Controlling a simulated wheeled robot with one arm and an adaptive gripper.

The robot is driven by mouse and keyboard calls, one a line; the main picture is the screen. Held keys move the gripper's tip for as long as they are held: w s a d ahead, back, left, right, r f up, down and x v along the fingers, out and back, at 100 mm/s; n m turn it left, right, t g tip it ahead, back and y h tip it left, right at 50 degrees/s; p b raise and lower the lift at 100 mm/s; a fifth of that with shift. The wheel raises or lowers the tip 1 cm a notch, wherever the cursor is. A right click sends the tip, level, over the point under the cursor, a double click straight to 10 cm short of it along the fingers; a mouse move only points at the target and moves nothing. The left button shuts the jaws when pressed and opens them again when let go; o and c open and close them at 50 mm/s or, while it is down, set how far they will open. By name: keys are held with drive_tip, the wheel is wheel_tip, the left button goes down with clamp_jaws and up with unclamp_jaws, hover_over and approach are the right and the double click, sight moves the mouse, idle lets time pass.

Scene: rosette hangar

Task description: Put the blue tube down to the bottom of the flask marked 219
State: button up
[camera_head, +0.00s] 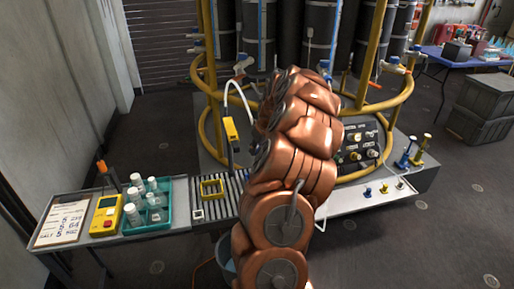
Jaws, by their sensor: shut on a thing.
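My copper-coloured arm rises through the middle of the view and bends away from me toward a group of tall dark cylinders (284,35). Its end is hidden behind its own links, so my gripper does not show. Thin blue upright lines run along the cylinders, one at the left (216,28), one near the middle (262,35) and one at the right (335,30). I cannot tell which is the blue tube or whether it is held. No mark 219 can be made out on any cylinder, and their lower parts are partly hidden.
A yellow pipe frame (207,85) with blue-handled valves surrounds the cylinders. A yellow hand control (230,130) hangs on a white cable left of my arm. A bench holds a teal tray (168,215) of white bottles and a yellow meter (106,216).

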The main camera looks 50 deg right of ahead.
sight(257, 154)
drive_tip(key=shift+f+b, duration=0.55)
drive_tip(key=shift+f, duration=0.7)
drive_tip(key=shift+f+b, duration=0.3)
drive_tip(key=shift+b, duration=0.1)
drive_tip(key=o, duration=1)
drive_tip(key=o, duration=0.5)
drive_tip(key=shift+o, duration=0.2)
drive_tip(key=shift+r, duration=0.1)
drive_tip(key=shift+r, duration=2.95)
